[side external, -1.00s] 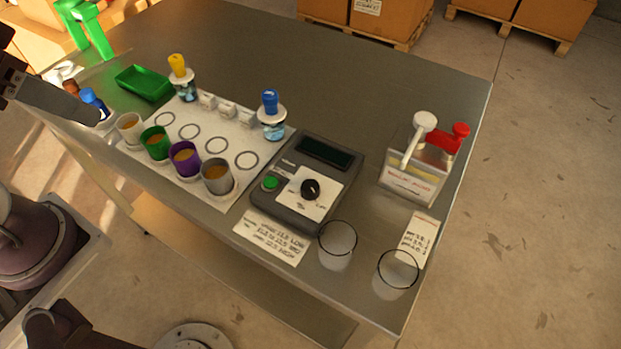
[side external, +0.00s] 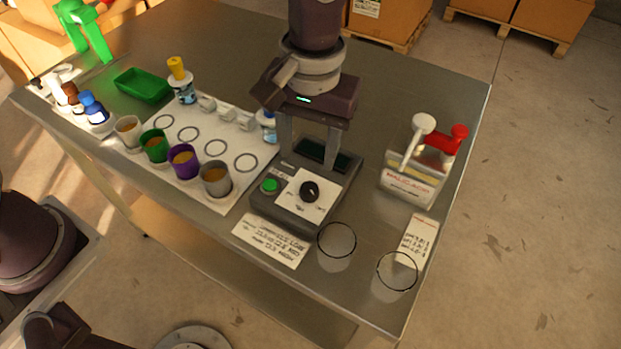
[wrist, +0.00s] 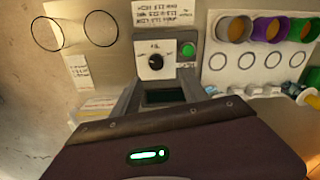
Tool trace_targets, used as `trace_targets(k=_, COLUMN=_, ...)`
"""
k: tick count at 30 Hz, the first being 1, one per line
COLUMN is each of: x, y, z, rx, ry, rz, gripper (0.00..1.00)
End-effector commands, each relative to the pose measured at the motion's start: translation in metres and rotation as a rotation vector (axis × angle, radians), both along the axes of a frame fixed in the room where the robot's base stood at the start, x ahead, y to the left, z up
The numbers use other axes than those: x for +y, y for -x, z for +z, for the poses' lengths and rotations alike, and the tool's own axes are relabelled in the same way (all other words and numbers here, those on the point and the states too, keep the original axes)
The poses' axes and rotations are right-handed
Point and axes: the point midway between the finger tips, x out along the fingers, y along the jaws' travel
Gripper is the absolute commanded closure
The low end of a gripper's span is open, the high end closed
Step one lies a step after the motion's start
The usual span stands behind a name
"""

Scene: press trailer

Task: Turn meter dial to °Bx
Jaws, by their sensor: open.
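The meter (side external: 270,206) is a dark grey box on the steel table, with a dark display, a green button (side external: 269,186) and a black dial (side external: 309,191) on a white plate. In the wrist view the dial (wrist: 156,61) shows a light pointer mark, but the plate's lettering is too small to read. My gripper (side external: 309,155) is open and empty above the display end of the meter. Its two fingers point down and are apart from the dial. In the wrist view the fingers stand on either side of the display (wrist: 164,96).
A white mat (side external: 187,140) with several coloured cups lies left of the meter. A dropper bottle with a white collar is partly hidden behind my gripper.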

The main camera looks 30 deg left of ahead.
Motion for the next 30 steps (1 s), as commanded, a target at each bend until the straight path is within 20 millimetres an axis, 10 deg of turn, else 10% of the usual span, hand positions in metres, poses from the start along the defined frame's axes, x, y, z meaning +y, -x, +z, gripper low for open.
trace_targets(k=12, x=-0.005, y=0.001, z=-0.071, rx=0.016, ry=-0.012, rz=0.01, gripper=0.49)
trace_targets(k=23, x=-0.005, y=0.0, z=-0.083, rx=0.012, ry=-0.01, rz=0.01, gripper=0.49)
trace_targets(k=30, x=-0.005, y=0.0, z=-0.083, rx=0.012, ry=-0.01, rz=0.01, gripper=0.94)
